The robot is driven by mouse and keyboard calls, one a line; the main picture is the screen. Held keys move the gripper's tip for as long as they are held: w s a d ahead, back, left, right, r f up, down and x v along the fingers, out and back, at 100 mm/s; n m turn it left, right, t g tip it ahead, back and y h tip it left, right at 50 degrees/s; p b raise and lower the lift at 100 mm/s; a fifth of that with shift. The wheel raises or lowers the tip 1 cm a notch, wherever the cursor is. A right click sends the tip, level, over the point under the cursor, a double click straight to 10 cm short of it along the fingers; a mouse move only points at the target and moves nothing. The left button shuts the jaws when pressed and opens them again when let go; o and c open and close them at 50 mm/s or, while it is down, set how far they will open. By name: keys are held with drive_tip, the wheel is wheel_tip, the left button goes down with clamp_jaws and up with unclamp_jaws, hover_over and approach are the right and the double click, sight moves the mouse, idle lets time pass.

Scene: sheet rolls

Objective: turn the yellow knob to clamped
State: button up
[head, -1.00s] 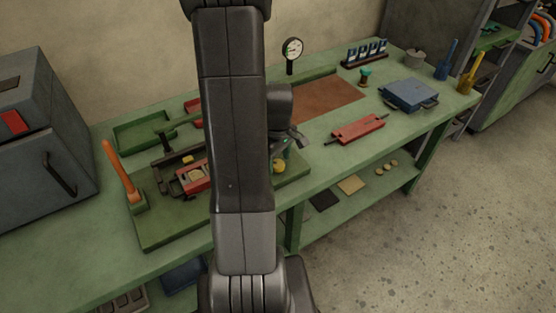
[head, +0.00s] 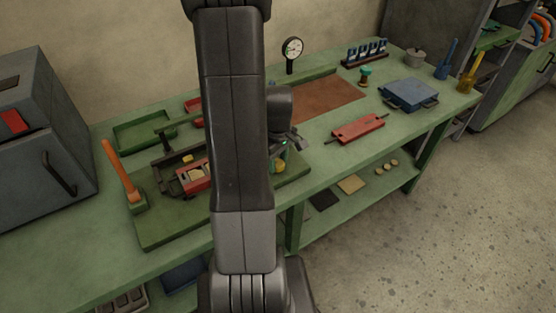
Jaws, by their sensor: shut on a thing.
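The yellow knob (head: 279,160) is at the right end of a green fixture (head: 165,227) on the bench. Only a small part of it shows under my gripper, and its marking cannot be read. My gripper (head: 280,156) is down at the knob and shut on it; my arm and the gripper body hide most of the jaws. A red block with a pale inset (head: 193,177) sits in the fixture, left of my arm. My arm hides the fixture's middle.
An orange lever (head: 121,170) stands up at the fixture's left. A red piece with rods (head: 358,129), a blue box (head: 408,95) and a dial gauge (head: 292,48) stand farther right and back. Green bench top (head: 330,160) is clear right of the fixture.

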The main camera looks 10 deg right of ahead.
sight(277, 163)
drive_tip(key=m+b, duration=0.1)
drive_tip(key=m, duration=0.3)
drive_tip(key=m+b, duration=0.1)
drive_tip(key=m, duration=0.4)
drive_tip(key=m+b, duration=0.1)
drive_tip(key=m, duration=0.3)
drive_tip(key=shift+w+a+m+b, duration=0.1)
drive_tip(key=shift+m+b, duration=0.25)
drive_tip(key=shift+m, duration=1.75)
drive_tip(key=shift+r, duration=0.1)
drive_tip(key=o, duration=1)
wheel_tip(277, 163, up, 14)
drive_tip(key=shift+f+p, duration=0.15)
drive_tip(key=shift+p, duration=0.15)
